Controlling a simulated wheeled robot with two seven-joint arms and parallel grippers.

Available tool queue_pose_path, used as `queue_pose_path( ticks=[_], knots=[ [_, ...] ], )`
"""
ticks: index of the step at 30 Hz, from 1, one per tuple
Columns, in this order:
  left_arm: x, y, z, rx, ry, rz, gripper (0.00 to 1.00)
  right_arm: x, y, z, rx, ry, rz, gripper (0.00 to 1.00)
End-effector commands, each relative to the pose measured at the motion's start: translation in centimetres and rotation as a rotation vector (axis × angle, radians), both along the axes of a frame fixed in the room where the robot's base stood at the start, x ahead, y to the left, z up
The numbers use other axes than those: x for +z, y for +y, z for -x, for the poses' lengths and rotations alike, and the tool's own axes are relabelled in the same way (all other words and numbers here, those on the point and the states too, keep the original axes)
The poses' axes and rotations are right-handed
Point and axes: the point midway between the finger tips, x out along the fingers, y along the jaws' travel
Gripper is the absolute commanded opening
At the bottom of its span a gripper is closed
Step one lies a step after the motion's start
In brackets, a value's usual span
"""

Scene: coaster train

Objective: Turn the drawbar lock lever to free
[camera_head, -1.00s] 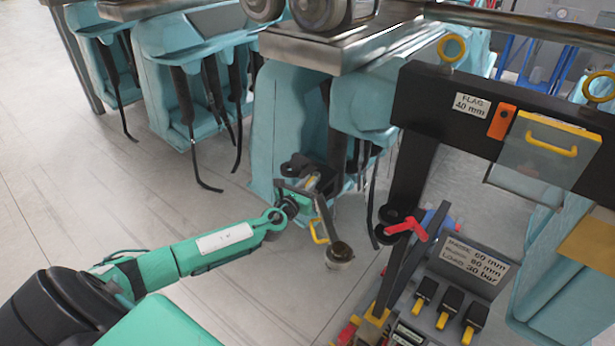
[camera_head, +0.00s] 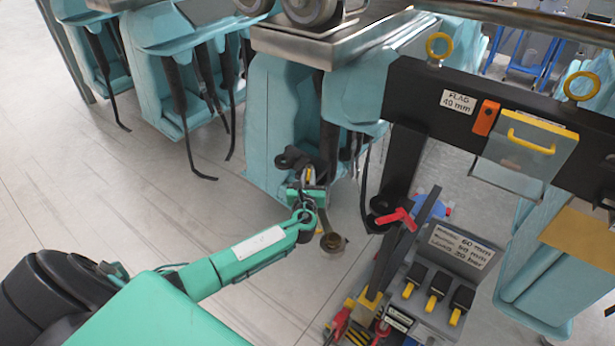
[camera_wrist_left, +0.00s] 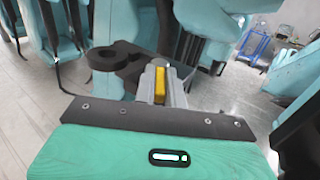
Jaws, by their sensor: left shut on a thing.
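My left gripper (camera_head: 310,183) reaches under the train car from the left, beside the black drawbar bracket. In the left wrist view its grey jaws are shut around a small yellow grip (camera_wrist_left: 159,85), which looks like the lock lever's handle. Only a bit of this yellow shows in the head view (camera_head: 308,173). The black drawbar part with a round eye (camera_wrist_left: 106,57) lies just beyond the jaws on the left. The lever's pivot and any free mark are hidden. My right gripper is not in view.
A black gauge frame (camera_head: 480,115) with a clear flap stands at the right. Teal car seats (camera_head: 285,135) hang close behind the gripper. The floor at left is clear.

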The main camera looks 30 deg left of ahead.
Motion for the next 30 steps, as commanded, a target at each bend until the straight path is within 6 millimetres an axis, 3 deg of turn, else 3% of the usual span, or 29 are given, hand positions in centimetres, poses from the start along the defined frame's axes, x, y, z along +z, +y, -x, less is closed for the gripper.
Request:
queue_pose_path(
  ticks=[8, 9, 12, 23, 30],
  knots=[
    [0.0, 0.0, 0.0, 0.000, 0.000, -0.001, 0.00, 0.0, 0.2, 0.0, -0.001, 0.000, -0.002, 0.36],
    [0.0, 0.0, 0.0, 0.000, 0.000, -0.001, 0.16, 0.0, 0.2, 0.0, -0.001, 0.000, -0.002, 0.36],
    [0.0, 0.0, 0.0, 0.000, 0.000, -0.001, 0.34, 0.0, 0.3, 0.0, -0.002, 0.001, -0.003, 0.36],
    [-0.1, -0.2, 0.3, -0.002, 0.000, 0.000, 0.34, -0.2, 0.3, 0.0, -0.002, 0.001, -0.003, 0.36],
    [-0.4, -1.5, 3.0, -0.003, 0.001, 0.002, 0.34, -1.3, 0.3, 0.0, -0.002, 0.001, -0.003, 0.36]
  ],
)
